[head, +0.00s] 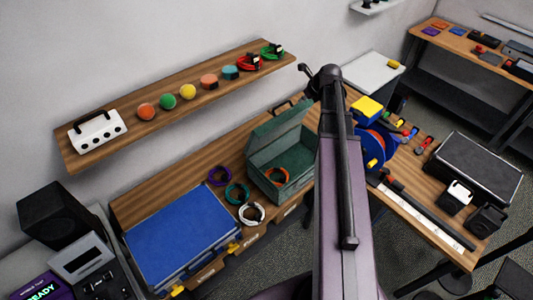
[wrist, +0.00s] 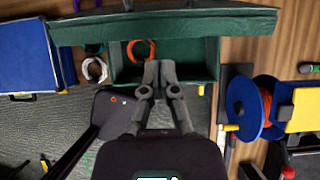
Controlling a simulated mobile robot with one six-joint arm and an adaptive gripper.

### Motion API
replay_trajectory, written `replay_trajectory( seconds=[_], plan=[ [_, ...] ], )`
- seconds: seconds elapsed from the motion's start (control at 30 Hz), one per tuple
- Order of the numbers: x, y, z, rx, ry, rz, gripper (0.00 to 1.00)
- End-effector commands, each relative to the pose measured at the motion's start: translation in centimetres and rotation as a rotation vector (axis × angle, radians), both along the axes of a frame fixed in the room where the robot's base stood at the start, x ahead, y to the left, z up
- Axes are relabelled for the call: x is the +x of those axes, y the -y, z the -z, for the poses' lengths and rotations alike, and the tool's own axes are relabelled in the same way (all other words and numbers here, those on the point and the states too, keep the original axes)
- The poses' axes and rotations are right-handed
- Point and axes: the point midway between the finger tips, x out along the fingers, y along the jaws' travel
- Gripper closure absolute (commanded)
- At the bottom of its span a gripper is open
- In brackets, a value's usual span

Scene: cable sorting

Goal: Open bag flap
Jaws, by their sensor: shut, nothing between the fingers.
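The green bag (head: 283,170) stands on the wooden bench in the head view, with its flap (head: 278,128) raised and leaning back toward the wall. The inside shows, with an orange cable coil at its front left. In the wrist view the flap (wrist: 165,27) crosses the top as a wide green band, and the bag's dark inside (wrist: 195,62) and the orange coil (wrist: 141,50) show below it. My gripper (wrist: 160,65) is shut and empty, its fingertips over the bag's opening in that view. Whether it touches the bag I cannot tell.
Purple, teal and white cable coils (head: 251,213) lie left of the bag, beside a blue case (head: 182,238). A blue reel (head: 372,148) with a yellow block stands to the right. A wall shelf (head: 150,118) with colored items hangs above. My arm hides part of the bench.

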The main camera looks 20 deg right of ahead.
Motion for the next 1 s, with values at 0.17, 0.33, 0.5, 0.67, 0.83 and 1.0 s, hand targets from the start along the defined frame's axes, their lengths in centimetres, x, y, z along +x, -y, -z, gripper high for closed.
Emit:
replay_trajectory(
  seconds=[0.17, 0.33, 0.5, 0.67, 0.83, 1.0],
  plan=[
    [-0.5, -0.6, 0.3, -0.019, -0.002, -0.040, 1.00],
    [-0.8, -1.9, 1.4, -0.068, -0.005, -0.131, 1.00],
    [-1.4, -3.5, 2.8, -0.124, -0.008, -0.245, 1.00],
    [-1.9, -5.1, 4.1, -0.183, -0.011, -0.365, 1.00],
    [-2.6, -6.8, 5.6, -0.244, -0.013, -0.501, 1.00],
    [-3.3, -8.5, 7.0, -0.300, -0.014, -0.634, 1.00]
  ],
)
